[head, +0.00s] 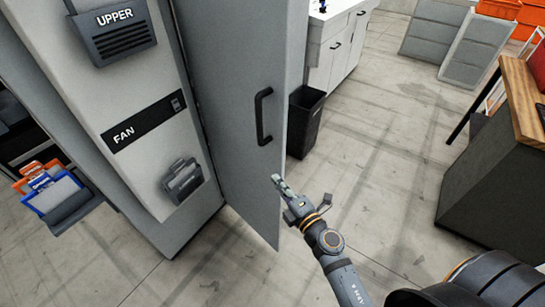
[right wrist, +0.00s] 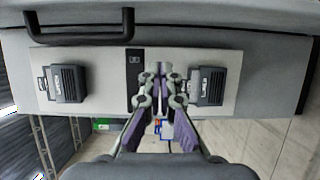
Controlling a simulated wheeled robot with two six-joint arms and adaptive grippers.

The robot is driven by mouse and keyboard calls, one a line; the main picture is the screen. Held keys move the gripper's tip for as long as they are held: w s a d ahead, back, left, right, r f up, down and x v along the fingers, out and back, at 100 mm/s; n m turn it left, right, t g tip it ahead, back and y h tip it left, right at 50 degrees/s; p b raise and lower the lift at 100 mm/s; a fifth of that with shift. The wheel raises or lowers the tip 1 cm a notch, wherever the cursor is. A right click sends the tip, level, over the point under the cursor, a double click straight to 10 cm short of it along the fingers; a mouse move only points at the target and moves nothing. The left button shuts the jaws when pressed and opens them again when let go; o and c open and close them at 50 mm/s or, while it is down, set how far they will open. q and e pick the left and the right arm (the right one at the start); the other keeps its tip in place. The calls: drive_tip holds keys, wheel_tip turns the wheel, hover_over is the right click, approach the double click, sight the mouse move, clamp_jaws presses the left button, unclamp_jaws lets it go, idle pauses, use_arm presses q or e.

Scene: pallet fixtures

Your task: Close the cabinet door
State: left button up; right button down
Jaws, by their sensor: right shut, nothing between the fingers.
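The grey cabinet door (head: 235,95) stands at an angle to the light cabinet panel (head: 150,165), which is labelled FAN. A black bar handle (head: 263,117) is on the door face; it also shows at the upper left of the right wrist view (right wrist: 80,38). My right gripper (head: 278,182) is shut and empty, below and right of the handle near the door's free edge. I cannot tell whether it touches the door. In the right wrist view its closed fingers (right wrist: 160,78) overlap the panel (right wrist: 112,75). My left gripper is not in view.
A black bin (head: 304,122) and a white drawer unit (head: 335,50) stand behind the door. A dark box labelled UPPER (head: 118,35) juts from the panel, with another dark box (head: 183,180) lower down. A wood-topped bench (head: 505,150) is at right. The concrete floor between is clear.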

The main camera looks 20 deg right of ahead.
sight(272, 157)
drive_tip(key=shift+w+d+p, duration=0.15)
drive_tip(key=shift+w+d, duration=0.1)
drive_tip(key=shift+w, duration=1.5)
drive_tip(key=shift+w+d+p, duration=0.2)
drive_tip(key=shift+w, duration=1.55)
drive_tip(key=shift+w+d+p, duration=0.15)
drive_tip(key=shift+w+d, duration=0.1)
drive_tip(key=shift+w, duration=1.5)
